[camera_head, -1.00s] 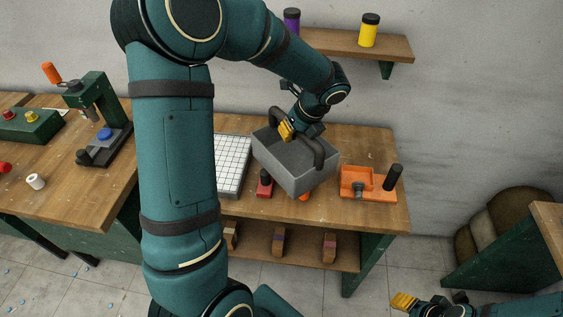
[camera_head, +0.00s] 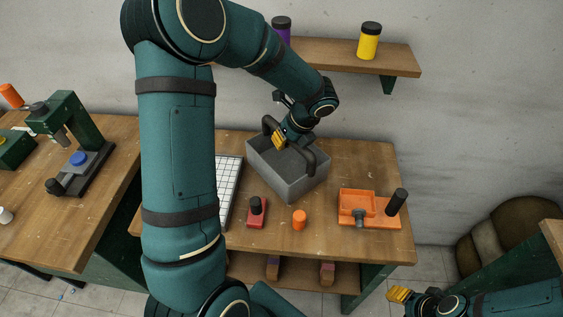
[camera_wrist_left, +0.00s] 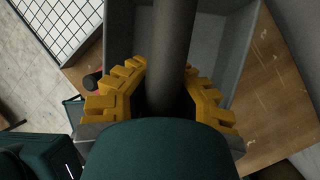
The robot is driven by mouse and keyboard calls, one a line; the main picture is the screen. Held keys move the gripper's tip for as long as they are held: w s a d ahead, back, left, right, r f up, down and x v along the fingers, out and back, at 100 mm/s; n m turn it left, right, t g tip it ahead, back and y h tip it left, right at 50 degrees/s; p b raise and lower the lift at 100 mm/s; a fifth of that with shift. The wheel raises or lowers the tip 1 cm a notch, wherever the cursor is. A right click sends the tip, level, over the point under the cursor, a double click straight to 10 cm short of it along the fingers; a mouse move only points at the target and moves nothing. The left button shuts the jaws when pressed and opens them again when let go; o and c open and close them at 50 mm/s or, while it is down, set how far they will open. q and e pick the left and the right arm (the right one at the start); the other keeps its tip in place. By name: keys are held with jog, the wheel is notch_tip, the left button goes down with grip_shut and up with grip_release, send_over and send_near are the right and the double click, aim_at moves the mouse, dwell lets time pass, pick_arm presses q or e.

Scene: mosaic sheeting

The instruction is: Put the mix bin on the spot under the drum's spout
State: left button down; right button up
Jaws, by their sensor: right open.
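The mix bin (camera_head: 290,184) is an open grey box with dark handles over the back of the middle workbench. My left gripper (camera_head: 281,140) is at the bin's left handle. In the left wrist view, the yellow fingers (camera_wrist_left: 165,97) are closed on both sides of the dark handle (camera_wrist_left: 168,40), with the grey bin wall (camera_wrist_left: 232,45) beyond. I cannot tell whether the bin's base touches the bench. My right gripper (camera_head: 399,295) is open and empty at the lower right, in front of the bench. The drum and the spot under its spout are not in view.
On the bench (camera_head: 345,240) are a white grid sheet (camera_head: 229,190), a red block with a black knob (camera_head: 257,212), an orange cylinder (camera_head: 299,220) and an orange tray (camera_head: 357,203). A wall shelf (camera_head: 350,58) hangs behind. A green press (camera_head: 80,145) stands at left.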

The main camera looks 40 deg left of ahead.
pick_arm(q)
send_over(283, 167)
jog(key=shift+d+f+b, duration=0.1)
jog(key=shift+f+b, duration=0.25)
jog(key=shift+f, duration=2.1)
jog(key=shift+f, duration=0.1)
jog(key=c, duration=1.1)
grip_release()
jog(key=shift+c, duration=0.2)
